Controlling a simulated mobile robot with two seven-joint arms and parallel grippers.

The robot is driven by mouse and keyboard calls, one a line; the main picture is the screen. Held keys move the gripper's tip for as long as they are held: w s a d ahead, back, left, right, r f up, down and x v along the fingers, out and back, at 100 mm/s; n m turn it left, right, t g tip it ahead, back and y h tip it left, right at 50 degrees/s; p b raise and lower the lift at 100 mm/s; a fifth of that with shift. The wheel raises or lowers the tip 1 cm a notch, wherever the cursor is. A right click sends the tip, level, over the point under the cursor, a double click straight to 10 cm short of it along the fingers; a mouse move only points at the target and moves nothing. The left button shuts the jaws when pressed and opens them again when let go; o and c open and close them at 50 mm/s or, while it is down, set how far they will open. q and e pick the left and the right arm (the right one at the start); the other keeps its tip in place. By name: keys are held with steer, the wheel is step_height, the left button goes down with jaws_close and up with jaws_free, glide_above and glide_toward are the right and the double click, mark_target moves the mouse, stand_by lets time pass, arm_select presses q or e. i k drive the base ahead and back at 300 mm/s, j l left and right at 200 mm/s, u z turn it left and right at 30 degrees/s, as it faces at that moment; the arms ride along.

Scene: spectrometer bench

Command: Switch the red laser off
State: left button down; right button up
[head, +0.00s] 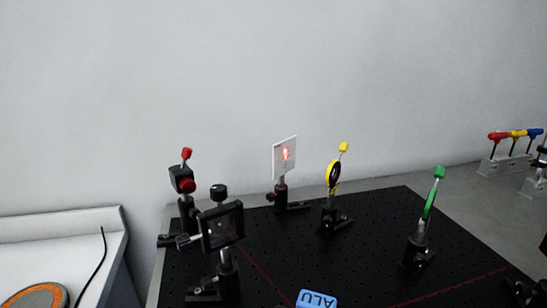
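No housing that I can clearly tell is the red laser shows in the head view. Red light is visible: a bright red spot glows on the white card (284,158) at the back of the black breadboard (300,255). Thin red lines also run across the board, one near the middle and one at the front right. Neither of my grippers is in view.
A black square frame mount (222,228), a yellow-topped mount (333,185) and a green-topped mount (430,200) stand on the board. A blue block marked ALU (317,299) is at the front. Coloured-handled tools (515,137) stand in a rack at right. A white tray (60,228) is at left.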

mark_target(187, 152)
steer(key=l+z, duration=0.15)
steer(key=z, duration=0.2)
steer(key=l+z, duration=0.3)
steer(key=z, duration=0.35)
steer(key=i+l+u, duration=0.15)
steer(key=l+u, duration=0.2)
steer(key=i+l+u, duration=0.1)
steer(key=l+u, duration=0.2)
steer(key=l, duration=0.25)
steer(key=l+u, duration=0.35)
steer(key=i+l, duration=0.05)
steer(key=l, duration=0.05)
